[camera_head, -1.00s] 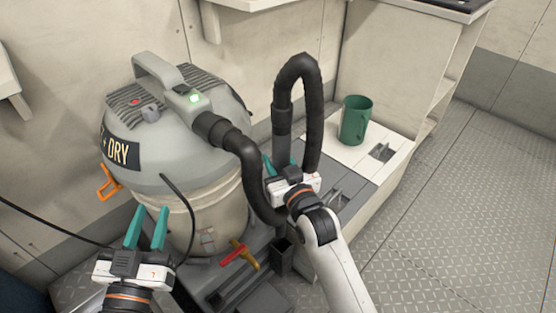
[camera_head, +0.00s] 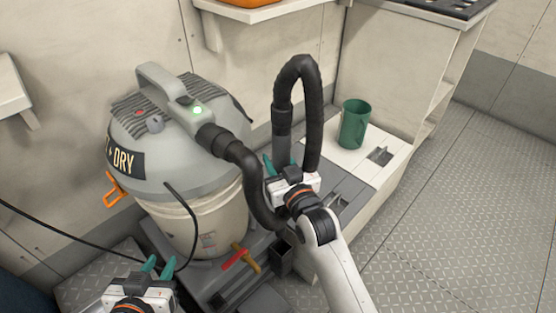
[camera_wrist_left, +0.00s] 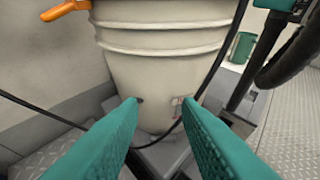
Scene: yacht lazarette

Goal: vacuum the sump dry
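The wet and dry vacuum (camera_head: 190,170) stands at the left, with a green light lit on its grey head. Its black hose (camera_head: 240,155) runs from the head and loops up in a tall arch. My right gripper (camera_head: 284,166) is at the hose's near end beside the arch; the arm and wrist hide whether its fingers close on it. My left gripper (camera_head: 158,266) is low in front of the vacuum, its teal fingers apart with nothing between them; in the left wrist view they point at the cream drum (camera_wrist_left: 165,60). I cannot make out the sump's water.
A green mug (camera_head: 354,124) stands on the white locker top (camera_head: 345,155). A red-handled valve (camera_head: 236,257) sits below the drum. A black cable (camera_head: 60,235) trails left. Orange latches (camera_head: 115,190) show on the drum. Open tread-plate floor (camera_head: 450,220) lies at the right.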

